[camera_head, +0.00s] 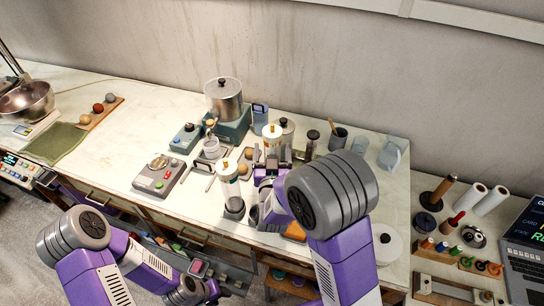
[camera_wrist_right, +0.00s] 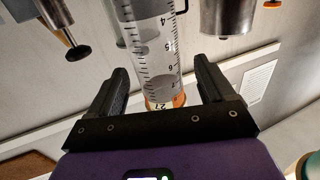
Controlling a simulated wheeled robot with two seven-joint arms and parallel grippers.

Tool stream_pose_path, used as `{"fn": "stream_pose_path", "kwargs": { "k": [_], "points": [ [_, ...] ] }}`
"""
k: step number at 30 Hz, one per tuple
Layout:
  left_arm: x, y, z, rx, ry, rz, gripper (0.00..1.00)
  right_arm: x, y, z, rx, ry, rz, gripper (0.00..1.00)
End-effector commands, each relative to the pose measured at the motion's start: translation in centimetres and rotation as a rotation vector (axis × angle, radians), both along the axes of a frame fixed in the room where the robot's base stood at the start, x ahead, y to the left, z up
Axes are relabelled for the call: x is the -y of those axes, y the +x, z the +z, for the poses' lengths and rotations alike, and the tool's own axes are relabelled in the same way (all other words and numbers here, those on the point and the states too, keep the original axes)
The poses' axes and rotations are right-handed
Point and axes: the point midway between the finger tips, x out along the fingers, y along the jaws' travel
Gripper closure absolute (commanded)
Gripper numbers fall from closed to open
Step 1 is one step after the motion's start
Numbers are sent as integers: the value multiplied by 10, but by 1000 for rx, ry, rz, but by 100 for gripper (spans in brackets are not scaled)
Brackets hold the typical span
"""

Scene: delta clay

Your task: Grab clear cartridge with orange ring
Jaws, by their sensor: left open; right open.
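A clear cartridge (camera_wrist_right: 157,50) with black scale marks and an orange ring (camera_wrist_right: 165,102) at its lower end fills the middle of the right wrist view. In the head view a clear cartridge (camera_head: 272,137) stands on the bench just beyond my right gripper (camera_head: 271,156). My right gripper is open, its two dark fingers on either side of the cartridge in the right wrist view, with gaps showing. A second clear cylinder (camera_head: 229,180) stands nearer on a dark base. My left gripper (camera_head: 205,290) is open, low at the bench's front, partly cut off from clear sight.
A metal pot (camera_head: 223,98) on a teal base stands behind the cartridges. A cup with a tool (camera_head: 338,137) and a pale blue holder (camera_head: 393,152) stand right.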

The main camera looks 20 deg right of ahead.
Motion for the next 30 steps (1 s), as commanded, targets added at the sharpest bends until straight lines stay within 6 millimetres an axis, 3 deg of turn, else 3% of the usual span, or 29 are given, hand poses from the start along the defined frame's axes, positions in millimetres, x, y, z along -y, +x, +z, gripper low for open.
{"fn": "stream_pose_path", "kwargs": {
  "k": [6,15,30],
  "points": [
    [0,1,0,1,0,0,57,10,29,-3,0,0,-1,18],
    [0,1,0,1,0,0,57,11,34,-3,-2,1,0,18],
    [0,1,0,1,0,0,57,11,34,-2,1,2,0,92]
  ]
}}
